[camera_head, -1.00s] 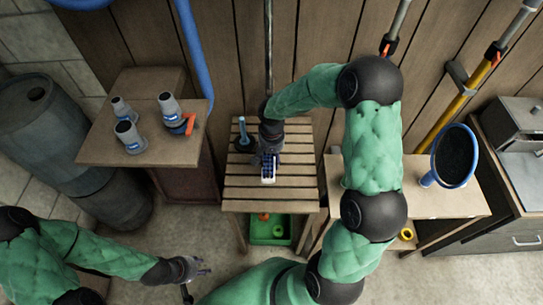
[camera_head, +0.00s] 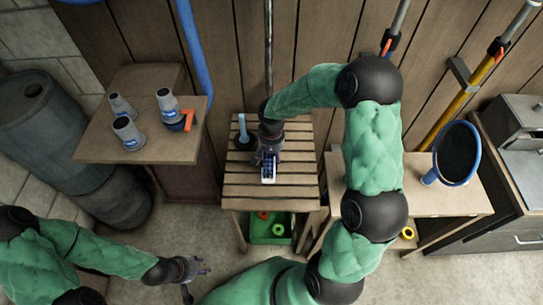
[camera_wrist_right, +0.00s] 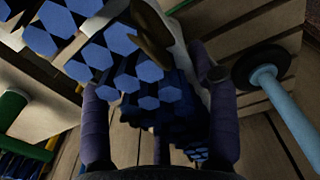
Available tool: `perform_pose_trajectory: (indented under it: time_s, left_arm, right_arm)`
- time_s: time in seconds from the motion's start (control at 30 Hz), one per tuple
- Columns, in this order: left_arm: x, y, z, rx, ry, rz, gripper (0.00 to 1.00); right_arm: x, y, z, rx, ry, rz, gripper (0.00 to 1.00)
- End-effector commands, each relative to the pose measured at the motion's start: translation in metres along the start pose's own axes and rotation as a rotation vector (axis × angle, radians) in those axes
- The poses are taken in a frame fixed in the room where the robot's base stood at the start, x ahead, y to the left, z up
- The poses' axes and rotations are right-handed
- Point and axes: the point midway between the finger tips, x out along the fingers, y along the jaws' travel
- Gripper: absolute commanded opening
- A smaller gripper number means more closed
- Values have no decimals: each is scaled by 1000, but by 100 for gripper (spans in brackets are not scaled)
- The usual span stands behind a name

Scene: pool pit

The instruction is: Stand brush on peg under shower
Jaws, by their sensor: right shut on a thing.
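My right gripper (camera_head: 268,157) is shut on the brush (camera_head: 268,174), over the slatted wooden table. In the right wrist view the brush's blue hexagonal bristle tufts (camera_wrist_right: 125,70) fill the space between and in front of the gripper's fingers (camera_wrist_right: 160,125). The peg (camera_head: 242,128), light blue on a round black base, stands upright at the table's back left, apart from the brush. The peg also shows at the right of the wrist view (camera_wrist_right: 283,98). My left gripper (camera_head: 198,268) is open and empty, low over the floor. The shower head is not clearly seen.
A vertical metal pipe (camera_head: 269,60) runs behind the slatted table (camera_head: 242,192). A green crate (camera_head: 262,238) sits beneath it. The table's front slats are bare.

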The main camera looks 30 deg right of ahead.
Motion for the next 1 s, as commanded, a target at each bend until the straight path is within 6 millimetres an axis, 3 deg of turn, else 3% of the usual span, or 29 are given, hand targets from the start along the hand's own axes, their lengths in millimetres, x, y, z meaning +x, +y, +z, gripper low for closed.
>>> perform_pose_trajectory:
  time_s: [0.37,0.4,0.5,0.77,0.83,1.0]
  left_arm:
    - [0,0,0,0,0,0,40]
    - [0,0,0,0,0,0,40]
    - [0,0,0,0,0,0,40]
    - [0,0,0,0,0,0,40]
    - [0,0,0,0,0,0,40]
    - [0,0,0,0,0,0,40]
  right_arm:
    - [-1,0,-1,1,2,-1,16]
    - [-1,0,-1,1,2,-1,63]
    - [-1,0,-1,1,2,-1,87]
    - [-1,0,0,0,1,0,87]
    - [0,0,0,0,0,0,100]
    - [0,0,0,0,0,0,100]
